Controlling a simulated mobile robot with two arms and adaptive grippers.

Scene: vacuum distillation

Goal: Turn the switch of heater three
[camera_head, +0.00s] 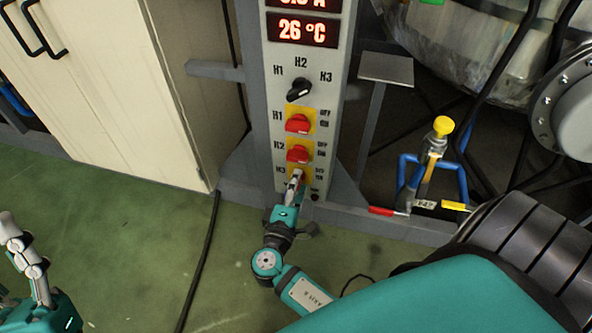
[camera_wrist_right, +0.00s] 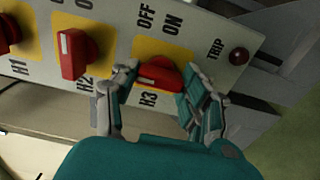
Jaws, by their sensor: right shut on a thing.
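The heater three switch is a red knob on a yellow plate labelled H3, lowest of the three red switches on the panel. In the right wrist view the H3 knob (camera_wrist_right: 160,76) sits between the fingers of my right gripper (camera_wrist_right: 161,88), which is shut on it. The fingers hide its sides; its handle lies at a different angle from the H2 knob's. In the head view my right gripper (camera_head: 294,183) covers most of that switch. My left gripper (camera_head: 20,248) is at the lower left, away from the panel; its jaw opening is unclear.
Above are the red H2 switch (camera_head: 299,154), red H1 switch (camera_head: 298,124) and black selector (camera_head: 299,90). A display (camera_head: 303,30) reads 26 °C. A dark red TRIP lamp (camera_wrist_right: 239,56) is beside H3.

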